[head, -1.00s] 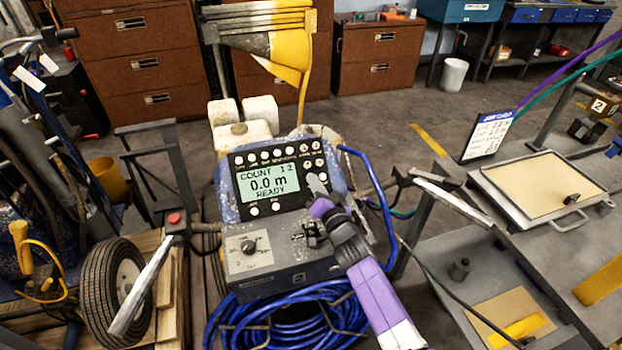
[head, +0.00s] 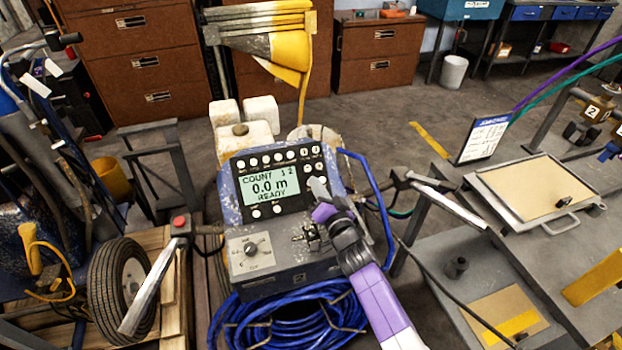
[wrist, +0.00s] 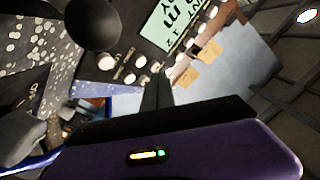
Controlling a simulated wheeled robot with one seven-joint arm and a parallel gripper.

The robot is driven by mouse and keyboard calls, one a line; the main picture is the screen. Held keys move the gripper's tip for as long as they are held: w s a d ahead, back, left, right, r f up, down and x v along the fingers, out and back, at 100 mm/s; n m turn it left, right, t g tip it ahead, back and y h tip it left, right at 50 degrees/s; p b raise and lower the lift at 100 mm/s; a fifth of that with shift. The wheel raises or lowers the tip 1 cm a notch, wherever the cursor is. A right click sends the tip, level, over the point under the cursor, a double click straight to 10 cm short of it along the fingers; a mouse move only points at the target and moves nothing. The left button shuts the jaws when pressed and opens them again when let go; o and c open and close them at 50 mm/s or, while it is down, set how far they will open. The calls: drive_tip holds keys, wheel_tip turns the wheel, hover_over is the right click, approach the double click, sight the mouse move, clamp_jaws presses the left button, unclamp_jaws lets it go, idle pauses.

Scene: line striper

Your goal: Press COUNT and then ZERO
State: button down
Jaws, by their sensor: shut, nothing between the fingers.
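The control console (head: 232,214) of the striper has a lit display (head: 268,188) reading COUNT 1 2, 0.0 m, READY. White round buttons run above the display, cluster at its upper right, and two (head: 267,212) sit below it. Their labels are too small to read, so I cannot tell which are COUNT and ZERO. In the wrist view, my shut fingers (wrist: 157,82) point toward several buttons beside the display (wrist: 173,25). I cannot tell whether they touch the panel.
A rotary knob (head: 251,249) and a toggle switch (head: 306,233) sit on the lower panel. A coiled blue hose (head: 290,325) hangs below. Handlebars flank the console, with a red button (head: 179,221) at left. A bench with a tray (head: 530,186) stands at right.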

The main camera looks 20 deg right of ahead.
drive_tip(key=s+r+p, duration=0.2)
drive_tip(key=p, duration=0.1)
drive_tip(key=shift+s+r, duration=0.2)
idle(2.7)
wheel_tip(320, 180, up, 5)
drive_tip(key=s+n+t, duration=0.1)
drive_tip(key=s+n, duration=0.1)
drive_tip(key=n, duration=0.1)
drive_tip(key=s+r+n+g, duration=0.2)
drive_tip(key=s+r, duration=0.1)
drive_tip(key=s, duration=2.2)
drive_tip(key=s+r+n+g+h, duration=0.1)
drive_tip(key=s+r+n+g, duration=0.1)
drive_tip(key=s, duration=2.3)
drive_tip(key=shift+s+r, duration=0.35)
drive_tip(key=shift+r, duration=0.25)
